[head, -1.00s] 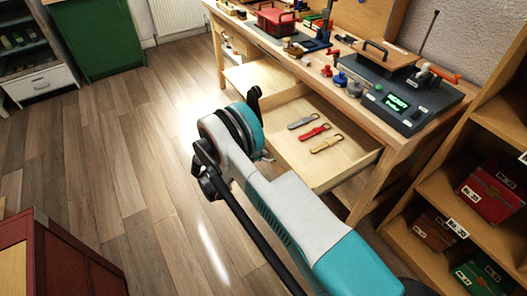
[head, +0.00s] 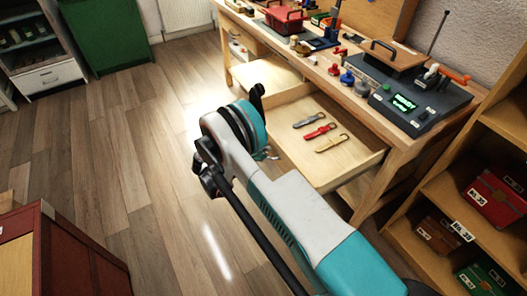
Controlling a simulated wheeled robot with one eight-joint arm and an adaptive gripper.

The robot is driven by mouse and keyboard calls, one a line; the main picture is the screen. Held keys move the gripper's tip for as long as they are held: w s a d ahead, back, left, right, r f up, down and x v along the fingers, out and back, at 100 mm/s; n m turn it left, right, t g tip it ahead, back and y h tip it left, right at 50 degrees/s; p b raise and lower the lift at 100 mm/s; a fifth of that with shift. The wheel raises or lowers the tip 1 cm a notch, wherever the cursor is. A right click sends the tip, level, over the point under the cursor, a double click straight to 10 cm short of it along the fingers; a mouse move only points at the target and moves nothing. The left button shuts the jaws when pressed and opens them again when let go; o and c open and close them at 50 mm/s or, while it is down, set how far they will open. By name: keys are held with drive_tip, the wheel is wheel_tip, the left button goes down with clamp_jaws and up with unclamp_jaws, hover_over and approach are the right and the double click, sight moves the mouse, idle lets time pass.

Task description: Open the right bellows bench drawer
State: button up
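The right bellows bench drawer (head: 292,148) is pulled well out from under the wooden workbench (head: 405,140), and its pale inside shows. Three tools lie side by side in it: a grey one (head: 309,119), a red one (head: 320,131) and a yellow one (head: 331,143). The end of my arm is at the drawer's near left side. My gripper (head: 268,153) is mostly hidden behind my wrist, and only a small bit shows by the drawer's edge. I cannot tell whether it touches the drawer or is open or shut.
A wooden shelf (head: 433,190) with red and green boxes stands right of the bench. A dark control box (head: 412,98) and several tools lie on the benchtop. A red cabinet (head: 40,245) is at lower left, a green one (head: 108,38) at the back. The floor between is clear.

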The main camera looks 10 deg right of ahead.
drive_tip(key=v, duration=1)
drive_tip(key=shift+a, duration=0.3)
drive_tip(key=shift+s+r, duration=0.1)
drive_tip(key=shift+r, duration=0.15)
